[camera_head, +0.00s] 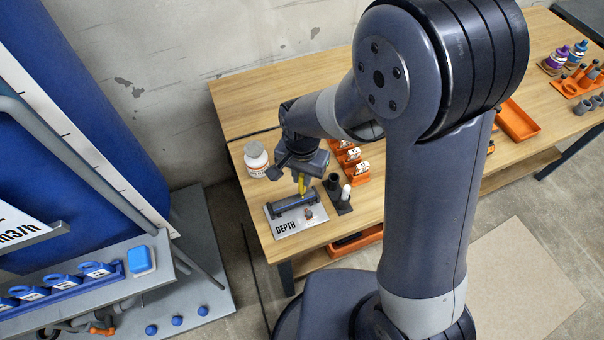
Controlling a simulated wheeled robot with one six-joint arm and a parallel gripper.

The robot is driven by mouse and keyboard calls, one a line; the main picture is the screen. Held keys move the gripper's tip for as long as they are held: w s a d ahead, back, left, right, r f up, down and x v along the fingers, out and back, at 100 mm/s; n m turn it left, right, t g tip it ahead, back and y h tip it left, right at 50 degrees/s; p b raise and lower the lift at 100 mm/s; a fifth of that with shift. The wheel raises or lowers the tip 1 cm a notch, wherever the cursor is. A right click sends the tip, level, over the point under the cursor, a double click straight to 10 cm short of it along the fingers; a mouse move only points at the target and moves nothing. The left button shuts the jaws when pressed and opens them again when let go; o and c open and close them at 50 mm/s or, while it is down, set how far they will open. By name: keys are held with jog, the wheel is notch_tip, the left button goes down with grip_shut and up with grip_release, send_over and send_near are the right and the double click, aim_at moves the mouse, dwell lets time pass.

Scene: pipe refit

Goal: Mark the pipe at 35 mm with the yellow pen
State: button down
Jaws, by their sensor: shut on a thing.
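My gripper (302,176) is shut on the yellow pen (302,186), which points down over the right part of a dark pipe-like piece (290,205). That piece lies across a light plate marked DEPTH (287,228) at the left end of the wooden bench. The pen's tip is close to the piece, but I cannot tell whether it touches. Any mark or scale on the piece is too small to make out. A dark holder (344,208) with a white upright item (346,192) stands just right of the plate.
A white jar (256,158) stands behind the plate at the left. Orange holders with white labels (361,172) sit to the right of my gripper. An orange tray (518,121) lies further right on the wooden bench (237,101). A blue tank (85,100) stands left of the bench.

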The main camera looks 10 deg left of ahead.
jog(key=shift+r, duration=0.1)
dwell(0.3)
jog(key=shift+r+p, duration=2.6)
jog(key=shift+r, duration=0.9)
